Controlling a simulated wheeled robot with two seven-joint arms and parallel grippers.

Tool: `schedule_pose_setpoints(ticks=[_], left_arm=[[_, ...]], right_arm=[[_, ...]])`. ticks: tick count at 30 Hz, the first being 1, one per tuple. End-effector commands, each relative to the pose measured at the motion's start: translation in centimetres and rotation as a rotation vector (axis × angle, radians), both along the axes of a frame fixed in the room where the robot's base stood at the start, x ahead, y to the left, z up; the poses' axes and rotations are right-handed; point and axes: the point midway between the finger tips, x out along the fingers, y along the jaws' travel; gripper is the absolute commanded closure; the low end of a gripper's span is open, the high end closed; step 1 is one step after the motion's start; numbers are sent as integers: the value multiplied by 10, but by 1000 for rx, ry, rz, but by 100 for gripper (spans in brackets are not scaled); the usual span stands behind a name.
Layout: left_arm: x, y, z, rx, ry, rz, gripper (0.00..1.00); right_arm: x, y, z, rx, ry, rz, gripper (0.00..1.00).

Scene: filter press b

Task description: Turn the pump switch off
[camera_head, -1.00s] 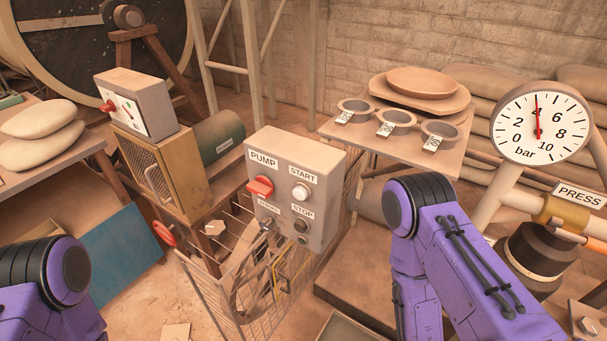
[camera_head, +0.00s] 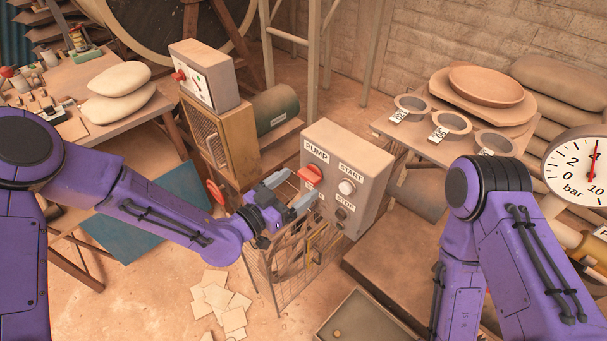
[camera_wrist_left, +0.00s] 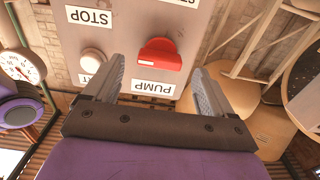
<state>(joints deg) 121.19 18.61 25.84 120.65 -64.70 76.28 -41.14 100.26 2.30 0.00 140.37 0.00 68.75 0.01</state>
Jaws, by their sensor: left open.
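The grey control box (camera_head: 372,185) carries the red pump switch (camera_head: 311,174) under its PUMP label. My left gripper (camera_head: 300,190) is open in front of the box's face, close to the switch. In the left wrist view the box appears upside down, and the red switch (camera_wrist_left: 160,54) shows between and just beyond the two open fingertips (camera_wrist_left: 160,72). The fingers do not visibly touch it. In the head view the gripper hides part of the lower left of the panel. My right arm shows at the right, but its gripper is out of view.
A white START button (camera_head: 346,187) and a dark STOP button (camera_head: 341,213) sit beside the switch. A second box with a red handle (camera_head: 180,76) stands on a cabinet behind. A wire cage (camera_head: 275,270) is below the panel. A pressure gauge (camera_head: 580,170) is at right.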

Motion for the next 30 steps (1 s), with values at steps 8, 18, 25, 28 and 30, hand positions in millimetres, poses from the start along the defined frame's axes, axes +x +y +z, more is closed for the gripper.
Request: schedule_pose_setpoints(ticks=[8, 18, 25, 28, 30], left_arm=[[23, -24, 0, 0, 3, 1, 15], [24, -24, -1, 0, 4, 1, 47], [24, -24, -1, -1, 6, 1, 71], [24, -24, -1, -9, 13, 1, 71], [24, -24, -2, -21, 24, 1, 71]], right_arm=[[0, 0, 10, 0, 0, 0, 100], [0, 0, 9, 0, 0, 0, 100], [0, 0, 9, 0, 0, 0, 100], [0, 0, 8, 0, 0, 0, 100], [0, 0, 7, 0, 0, 0, 100]])
